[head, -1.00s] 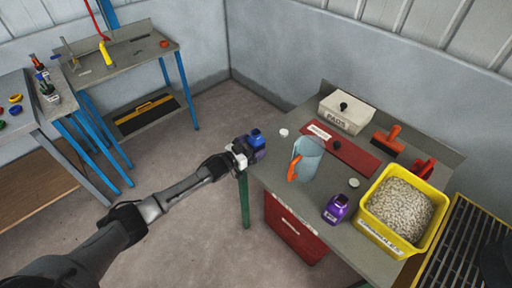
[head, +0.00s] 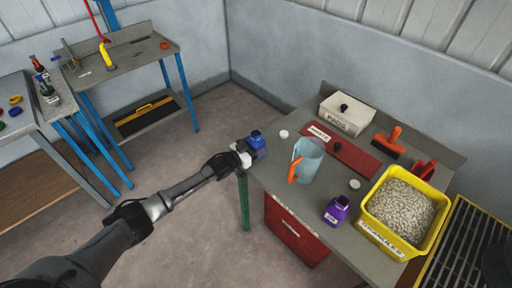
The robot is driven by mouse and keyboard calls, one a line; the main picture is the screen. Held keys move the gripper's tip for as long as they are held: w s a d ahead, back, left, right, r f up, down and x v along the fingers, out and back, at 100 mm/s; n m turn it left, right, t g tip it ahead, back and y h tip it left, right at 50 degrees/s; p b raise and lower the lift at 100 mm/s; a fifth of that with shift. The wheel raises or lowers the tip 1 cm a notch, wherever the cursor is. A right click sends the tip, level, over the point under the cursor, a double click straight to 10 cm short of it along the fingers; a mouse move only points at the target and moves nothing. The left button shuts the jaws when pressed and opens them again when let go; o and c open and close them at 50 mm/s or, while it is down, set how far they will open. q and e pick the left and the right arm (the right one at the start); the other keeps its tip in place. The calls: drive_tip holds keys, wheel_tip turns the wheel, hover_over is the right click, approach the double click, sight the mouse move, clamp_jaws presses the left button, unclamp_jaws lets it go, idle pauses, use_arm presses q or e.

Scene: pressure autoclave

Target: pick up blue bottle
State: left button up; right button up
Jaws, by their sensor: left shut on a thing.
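The blue bottle (head: 257,142) is at the left corner of the grey workbench (head: 312,209), with its blue cap upward. My left gripper (head: 246,152) reaches in from the left and is shut on the blue bottle. Its fingers hide part of the bottle's left side. I cannot tell whether the bottle's base touches the bench. My right gripper is not in view.
On the same bench stand a clear jug with an orange handle (head: 306,160), a purple bottle (head: 336,210), a yellow bin of granules (head: 363,222), a white box (head: 346,114) and a red tray (head: 350,156). Two small white caps lie there.

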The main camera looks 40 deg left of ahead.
use_arm(q)
drive_tip(key=shift+c, duration=1.4)
drive_tip(key=shift+r, duration=0.1)
